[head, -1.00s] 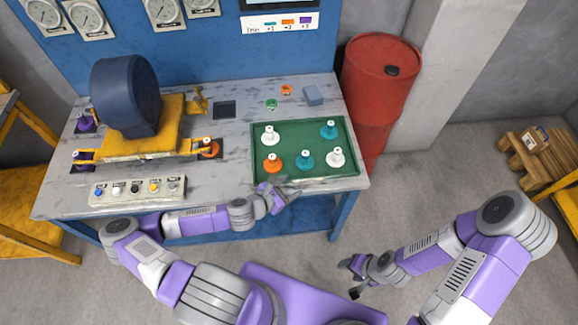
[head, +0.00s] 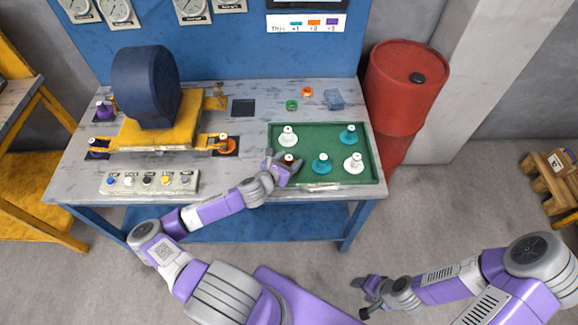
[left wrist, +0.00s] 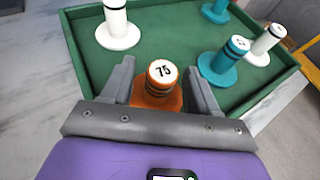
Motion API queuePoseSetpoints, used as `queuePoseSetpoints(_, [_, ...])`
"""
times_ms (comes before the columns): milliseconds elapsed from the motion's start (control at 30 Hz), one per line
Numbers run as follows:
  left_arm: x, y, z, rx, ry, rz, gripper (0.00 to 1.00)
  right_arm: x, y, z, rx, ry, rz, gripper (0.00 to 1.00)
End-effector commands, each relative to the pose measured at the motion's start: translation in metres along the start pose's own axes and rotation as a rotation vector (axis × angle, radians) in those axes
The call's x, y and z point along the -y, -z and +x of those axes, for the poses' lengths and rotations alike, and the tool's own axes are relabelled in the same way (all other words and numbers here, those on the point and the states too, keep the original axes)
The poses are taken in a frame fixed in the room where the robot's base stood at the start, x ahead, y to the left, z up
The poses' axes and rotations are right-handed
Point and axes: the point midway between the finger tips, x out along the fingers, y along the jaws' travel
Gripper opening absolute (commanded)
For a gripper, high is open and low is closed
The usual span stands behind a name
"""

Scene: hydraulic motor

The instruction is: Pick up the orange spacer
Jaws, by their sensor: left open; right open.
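The orange spacer (left wrist: 158,88), with a white top marked 75, stands upright in the green tray (head: 318,128). My left gripper (left wrist: 162,82) is open, with one finger on each side of the spacer's upper part in the left wrist view. I cannot tell whether the fingers touch it. In the head view my left gripper (head: 282,166) reaches over the tray's front left corner and mostly hides the spacer. My right gripper (head: 368,296) is open and empty, low in front of the table and away from the tray.
White spacers (head: 288,137) (head: 353,163) and teal spacers (head: 321,164) (head: 348,134) stand in the tray. Left of it are the motor on a yellow base (head: 155,132) and a button panel (head: 148,182). A green ring (head: 292,105), an orange ring (head: 307,92) and a blue-grey block (head: 334,99) lie behind the tray.

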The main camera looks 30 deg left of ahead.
Motion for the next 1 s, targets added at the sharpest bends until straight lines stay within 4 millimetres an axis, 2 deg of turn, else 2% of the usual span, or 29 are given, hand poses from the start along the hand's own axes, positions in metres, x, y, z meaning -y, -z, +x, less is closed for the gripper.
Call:
queuePoseSetpoints(233, [0.000,-0.001,0.001,0.000,0.000,0.001,0.58,0.000,0.000,0.000,0.000,0.000,0.000,0.56])
queuePoseSetpoints(600, [0.000,0.000,0.001,0.000,0.000,0.001,0.02,0.000,0.000,0.000,0.000,0.000,0.000,0.56])
queuePoseSetpoints(867, [0.000,-0.002,0.000,0.001,0.001,0.002,0.00,0.000,0.000,-0.001,0.000,0.000,0.000,0.56])
queuePoseSetpoints(1000, [0.000,-0.016,-0.005,0.003,0.000,0.004,0.00,0.003,0.000,-0.007,0.000,0.000,0.000,0.56])
